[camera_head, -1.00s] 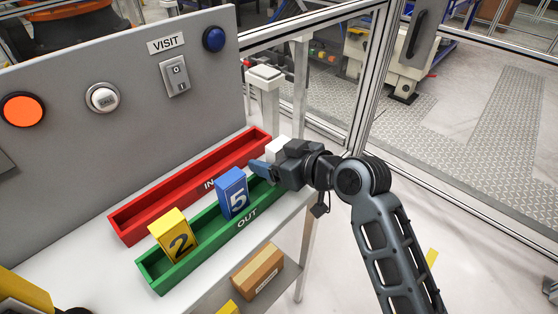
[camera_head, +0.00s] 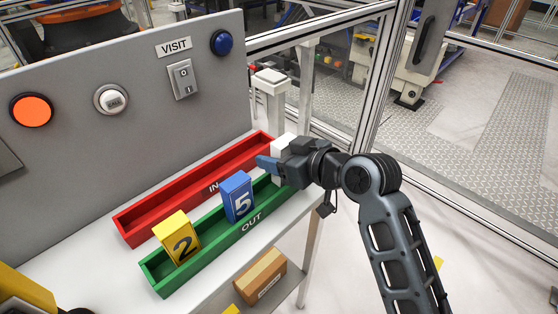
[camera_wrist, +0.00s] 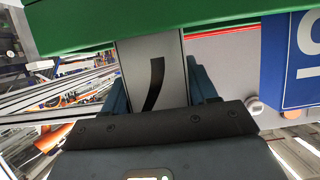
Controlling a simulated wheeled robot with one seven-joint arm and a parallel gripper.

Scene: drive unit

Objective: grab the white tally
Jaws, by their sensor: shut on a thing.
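The white tally (camera_head: 281,146) stands at the far right end of the green OUT tray (camera_head: 166,281), mostly hidden behind my gripper in the head view. In the wrist view the tally (camera_wrist: 152,75) shows a dark numeral, partly cut off, and sits between my two blue fingers. My gripper (camera_head: 268,164) is shut on it, with one blue fingertip showing on the near side. The blue tally 5 (camera_head: 237,197) and the yellow tally 2 (camera_head: 177,238) stand in the same green tray, to the left.
The red IN tray (camera_head: 190,188) lies empty just behind the green tray. A grey panel (camera_head: 75,140) with buttons and a switch rises behind. A cardboard box (camera_head: 261,276) is on the shelf below. The aluminium fence frame stands close on the right.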

